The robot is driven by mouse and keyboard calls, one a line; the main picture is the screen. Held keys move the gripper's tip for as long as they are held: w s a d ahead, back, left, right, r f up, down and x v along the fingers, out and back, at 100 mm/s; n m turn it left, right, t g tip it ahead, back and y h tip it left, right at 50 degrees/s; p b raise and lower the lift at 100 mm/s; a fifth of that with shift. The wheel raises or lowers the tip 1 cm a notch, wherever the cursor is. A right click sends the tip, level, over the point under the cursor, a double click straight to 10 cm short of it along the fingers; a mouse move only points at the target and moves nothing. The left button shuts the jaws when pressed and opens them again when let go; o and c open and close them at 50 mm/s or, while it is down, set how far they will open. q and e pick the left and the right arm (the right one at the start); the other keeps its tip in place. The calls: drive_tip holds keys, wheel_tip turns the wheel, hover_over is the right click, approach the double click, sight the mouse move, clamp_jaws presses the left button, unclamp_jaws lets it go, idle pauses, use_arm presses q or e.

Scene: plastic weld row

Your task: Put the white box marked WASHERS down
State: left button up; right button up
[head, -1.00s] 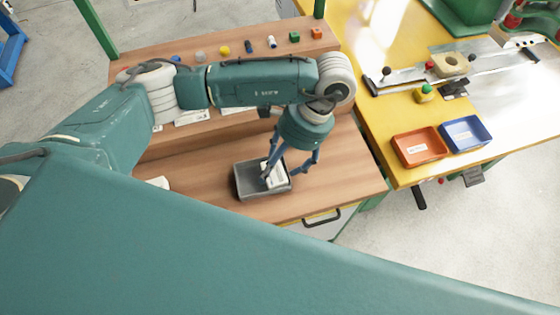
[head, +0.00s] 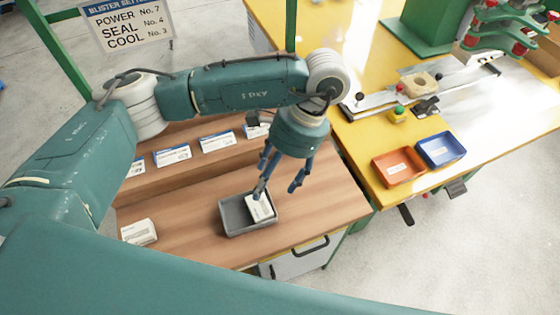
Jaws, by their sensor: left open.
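A white box (head: 260,209) sits in a small grey tray (head: 233,231) on the wooden bench; its marking is too small to read. My left gripper (head: 277,191) is over the tray's right part with its fingers spread open. One finger comes down in front of the box's upper edge; I cannot tell if it touches. The other finger is clear to the right. Another white box (head: 138,232) lies on the bench to the left, its print also unreadable. My right gripper is not in view.
Labelled cards (head: 217,142) line the raised ledge behind. An orange tray (head: 398,168) and a blue tray (head: 441,150) stand on the yellow table (head: 360,150) at right. A settings sign (head: 127,27) hangs at the back. Bare bench lies between the left box and grey tray.

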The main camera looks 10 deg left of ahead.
use_arm(q)
drive_tip(key=v, duration=0.5)
drive_tip(key=shift+w+d+r, duration=0.1)
drive_tip(key=shift+r, duration=0.3)
drive_tip(key=shift+r, duration=0.1)
